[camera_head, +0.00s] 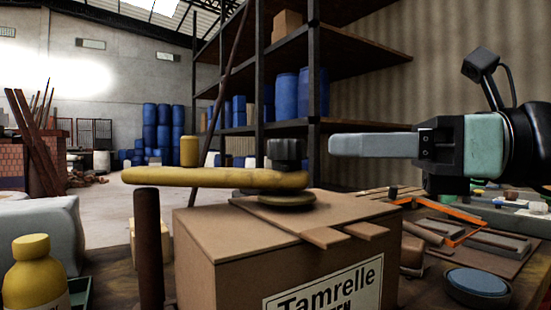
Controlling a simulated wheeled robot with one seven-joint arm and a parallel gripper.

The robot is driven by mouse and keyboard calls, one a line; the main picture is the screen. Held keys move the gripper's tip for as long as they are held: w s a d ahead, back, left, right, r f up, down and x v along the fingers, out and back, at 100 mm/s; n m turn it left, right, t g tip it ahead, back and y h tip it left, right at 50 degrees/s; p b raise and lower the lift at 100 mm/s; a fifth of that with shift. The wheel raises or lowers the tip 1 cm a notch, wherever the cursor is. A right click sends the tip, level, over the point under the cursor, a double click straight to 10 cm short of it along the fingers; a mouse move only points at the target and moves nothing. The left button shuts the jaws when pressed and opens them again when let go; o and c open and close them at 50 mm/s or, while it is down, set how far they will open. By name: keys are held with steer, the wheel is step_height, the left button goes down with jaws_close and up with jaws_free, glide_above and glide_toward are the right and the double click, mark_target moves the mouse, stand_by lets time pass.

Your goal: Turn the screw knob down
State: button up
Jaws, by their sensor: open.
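A dark lobed screw knob (287,152) stands upright above the right end of a yellow bar (215,178). A round brass-coloured disc (287,198) sits below the bar, over the top of a cardboard box (245,250). My gripper (336,145) is to the right of the knob at about its height, with its pale fingers pointing left. Only a side-on finger shows, so the gap between the fingers is hidden. The gripper is open, and a small gap shows in the picture between its tip and the knob. I cannot tell their difference in depth.
A yellow cylinder (189,151) appears at the bar, and a dark upright post (148,245) stands below its left end. A yellow bottle (35,275) is at the front left. Tools and a round blue-topped dish (478,283) lie at the right. Shelving (262,75) stands behind.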

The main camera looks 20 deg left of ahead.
mark_target(274, 145)
steer(key=a+b, duration=0.1)
steer(key=a, duration=0.4)
steer(key=a+b, duration=0.1)
steer(key=a, duration=0.3)
steer(key=shift+w+a, duration=0.2)
steer(key=shift+a, duration=0.15)
steer(key=c, duration=1)
